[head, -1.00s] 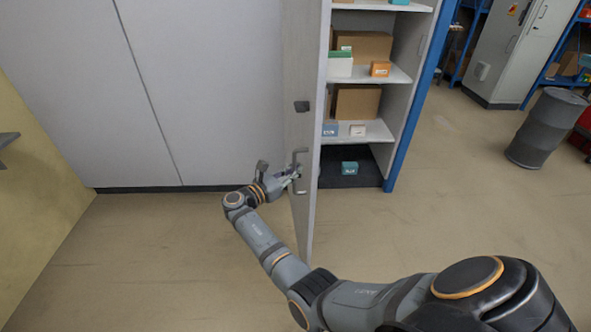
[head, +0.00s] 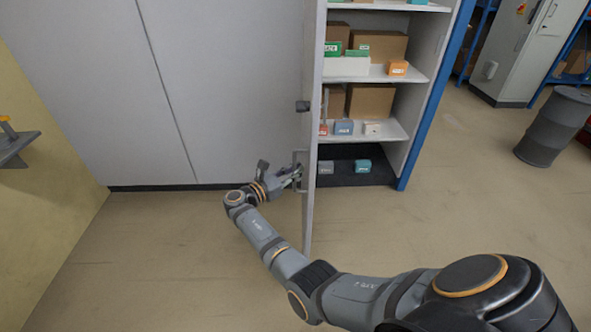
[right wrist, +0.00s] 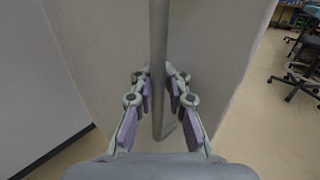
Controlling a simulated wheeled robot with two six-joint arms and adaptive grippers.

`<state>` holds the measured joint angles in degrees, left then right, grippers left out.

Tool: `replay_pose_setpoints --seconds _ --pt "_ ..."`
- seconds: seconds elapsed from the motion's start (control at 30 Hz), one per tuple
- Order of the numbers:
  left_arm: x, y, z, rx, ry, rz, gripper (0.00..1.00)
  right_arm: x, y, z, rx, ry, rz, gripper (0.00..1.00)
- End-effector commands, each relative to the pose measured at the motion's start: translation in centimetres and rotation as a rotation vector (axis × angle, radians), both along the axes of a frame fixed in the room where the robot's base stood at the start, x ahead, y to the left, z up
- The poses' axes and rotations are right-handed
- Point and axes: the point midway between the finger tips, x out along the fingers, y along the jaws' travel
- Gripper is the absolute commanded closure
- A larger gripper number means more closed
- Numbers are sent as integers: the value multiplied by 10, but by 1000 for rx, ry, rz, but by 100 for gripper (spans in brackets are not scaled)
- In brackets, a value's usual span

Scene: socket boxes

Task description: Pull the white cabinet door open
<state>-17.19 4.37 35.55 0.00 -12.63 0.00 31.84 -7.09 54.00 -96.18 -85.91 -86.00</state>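The white cabinet door (head: 311,215) stands swung out from the cabinet and shows nearly edge-on in the head view. Its vertical bar handle (head: 299,172) is on its left-facing side. My right gripper (head: 292,176) is at that handle. In the right wrist view the handle (right wrist: 158,55) runs between the two fingers of the right gripper (right wrist: 159,92), whose tips close in on either side of it. The exact contact is hard to see. The open cabinet (head: 399,150) shows its shelves. My left gripper is not in view.
Boxes stand on the shelves, among them a brown carton (head: 370,101) and a teal box (head: 362,165). A grey drum (head: 553,126) stands at right. A grey ledge (head: 14,148) juts from the yellow wall at left. The floor (head: 430,215) around the door is clear.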

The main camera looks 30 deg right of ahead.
Motion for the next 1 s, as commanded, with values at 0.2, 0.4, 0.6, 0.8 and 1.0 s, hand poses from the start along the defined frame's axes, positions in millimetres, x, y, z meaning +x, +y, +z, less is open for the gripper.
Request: replay_pose_setpoints --seconds 0.2,0.4,0.6,0.8,1.0 --pt "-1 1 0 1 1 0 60 -1 1 -4 3 7 1 65" --pt "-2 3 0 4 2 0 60 0 0 -1 1 2 2 65" --pt "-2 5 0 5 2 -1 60 -3 22 -2 3 2 3 65" --pt "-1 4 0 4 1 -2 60 -9 60 -2 3 5 4 65" --pt "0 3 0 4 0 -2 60 -11 75 -2 1 4 3 65"
